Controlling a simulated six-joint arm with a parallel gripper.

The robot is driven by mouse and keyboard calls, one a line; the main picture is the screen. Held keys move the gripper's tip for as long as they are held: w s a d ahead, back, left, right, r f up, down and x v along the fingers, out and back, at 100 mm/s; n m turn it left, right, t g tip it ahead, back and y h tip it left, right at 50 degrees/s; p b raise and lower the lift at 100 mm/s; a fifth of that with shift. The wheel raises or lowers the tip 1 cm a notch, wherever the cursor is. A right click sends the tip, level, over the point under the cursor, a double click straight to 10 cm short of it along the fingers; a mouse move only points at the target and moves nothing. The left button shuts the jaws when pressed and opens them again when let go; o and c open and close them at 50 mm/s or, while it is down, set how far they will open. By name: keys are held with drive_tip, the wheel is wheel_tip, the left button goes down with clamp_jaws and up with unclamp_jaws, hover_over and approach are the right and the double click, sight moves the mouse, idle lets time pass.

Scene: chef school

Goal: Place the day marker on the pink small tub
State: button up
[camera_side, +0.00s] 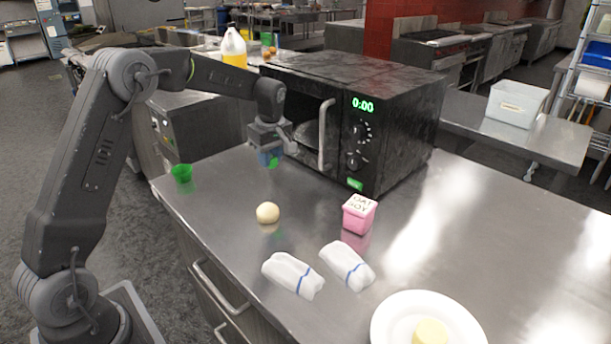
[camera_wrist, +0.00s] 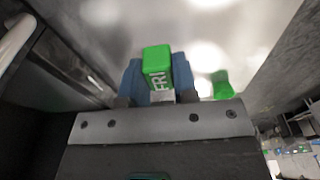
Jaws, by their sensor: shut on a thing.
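The day marker (camera_wrist: 158,68) is a small green block with "FRI" on it in the wrist view. My gripper (camera_side: 272,157) is shut on it, with blue fingers on either side, and holds it above the counter in front of the microwave. In the side view only a bit of the marker's green (camera_side: 273,163) shows between the fingers. The pink small tub (camera_side: 359,214) stands upright on the counter to the right of my gripper, apart from it. Its white lid reads "OAT SOY", and nothing rests on the lid.
A black microwave (camera_side: 392,125) with a grey handle stands just behind and right of my gripper. A green cup (camera_side: 182,174) stands near the left edge. A pale ball (camera_side: 267,212), two folded white towels (camera_side: 292,274) and a white plate (camera_side: 385,322) lie nearer the front. The counter's right side is clear.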

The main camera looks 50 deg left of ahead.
drive_tip(key=shift+w+d+r+m, duration=0.1)
drive_tip(key=shift+d+r+m, duration=0.2)
drive_tip(key=shift+m, duration=0.2)
drive_tip(key=w+d+r+m+t+h, duration=0.1)
drive_tip(key=w+d+r+m, duration=0.15)
drive_tip(key=d+m, duration=0.35)
drive_tip(key=w+d+r+m, duration=0.1)
drive_tip(key=d+r+m, duration=0.35)
drive_tip(key=m, duration=0.65)
hover_over(361, 203)
wheel_tip(361, 203, down, 7)
drive_tip(key=shift+s+f, duration=0.1)
drive_tip(key=shift+s, duration=0.05)
drive_tip(key=shift+f, duration=2.05)
drive_tip(key=shift+f, duration=0.15)
drive_tip(key=o, duration=0.9)
